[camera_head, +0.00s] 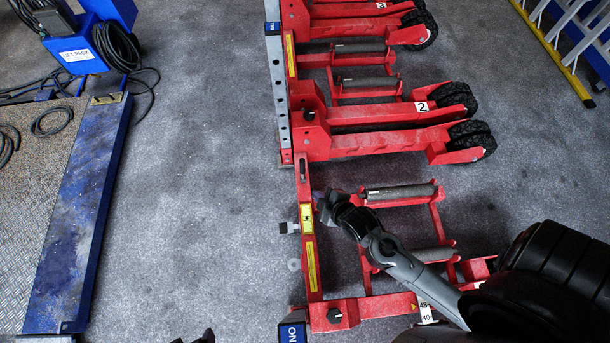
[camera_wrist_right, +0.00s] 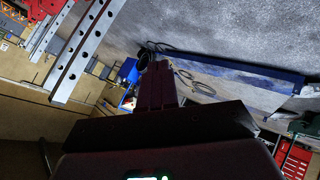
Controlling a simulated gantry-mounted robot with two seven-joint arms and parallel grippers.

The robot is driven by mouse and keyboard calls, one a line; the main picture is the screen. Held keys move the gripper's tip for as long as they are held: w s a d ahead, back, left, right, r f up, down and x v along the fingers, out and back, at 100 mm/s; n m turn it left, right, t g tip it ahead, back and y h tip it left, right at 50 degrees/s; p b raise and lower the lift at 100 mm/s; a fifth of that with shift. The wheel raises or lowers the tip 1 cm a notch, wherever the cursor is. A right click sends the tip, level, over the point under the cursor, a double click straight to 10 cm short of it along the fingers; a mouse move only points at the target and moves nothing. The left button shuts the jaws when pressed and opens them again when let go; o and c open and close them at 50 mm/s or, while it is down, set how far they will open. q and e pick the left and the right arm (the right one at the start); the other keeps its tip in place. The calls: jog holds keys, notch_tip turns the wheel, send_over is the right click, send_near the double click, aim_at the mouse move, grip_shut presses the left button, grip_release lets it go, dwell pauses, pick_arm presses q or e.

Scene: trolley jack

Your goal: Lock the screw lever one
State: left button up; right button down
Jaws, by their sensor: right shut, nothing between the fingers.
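The nearest red trolley jack (camera_head: 309,262) lies at the lower centre of the head view, with a yellow label on its long bar. My right gripper (camera_head: 324,203) is shut and empty, just right of the bar, across from the knob. I cannot tell whether it touches the bar. In the right wrist view its dark fingers (camera_wrist_right: 158,85) are together. Small dark tips (camera_head: 197,338) at the bottom edge may be my left gripper; its state is unclear.
Jack sections marked 2 (camera_head: 422,106) and 3 (camera_head: 381,5) stand beyond. A blue-edged platform (camera_head: 92,215) lies at left, with a blue power unit (camera_head: 76,52) behind it. Grey floor between platform and jack is clear. A yellow-footed ladder (camera_head: 556,58) is at upper right.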

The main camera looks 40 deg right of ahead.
jog(key=w+d+f+n+t+h+b, duration=0.1)
jog(key=w+d+f+n+h+b, duration=0.15)
jog(key=f+b, duration=0.6)
jog(key=w+d+f+n+t+h+b, duration=0.1)
jog(key=d+f+t+b, duration=0.2)
jog(key=f, duration=1.1)
jog(key=w+d+f+n+h+b, duration=0.1)
jog(key=w+d+f+h+b, duration=0.15)
jog(key=f+b, duration=0.75)
jog(key=shift+t+y, duration=0.3)
jog(key=w+f+b, duration=0.1)
jog(key=w+f, duration=0.1)
jog(key=w+f+b, duration=0.1)
jog(key=w, duration=0.1)
jog(key=shift+w+d+f, duration=0.1)
jog(key=shift+d+f, duration=0.05)
jog(key=shift+f, duration=0.2)
jog(key=b, duration=0.9)
send_near(303, 169)
jog(key=x, duration=0.4)
jog(key=shift+w+d+f, duration=0.1)
jog(key=shift+w+d, duration=0.1)
jog(key=shift+w, duration=0.15)
jog(key=shift+b+x, duration=0.45)
jog(key=shift+x, duration=0.5)
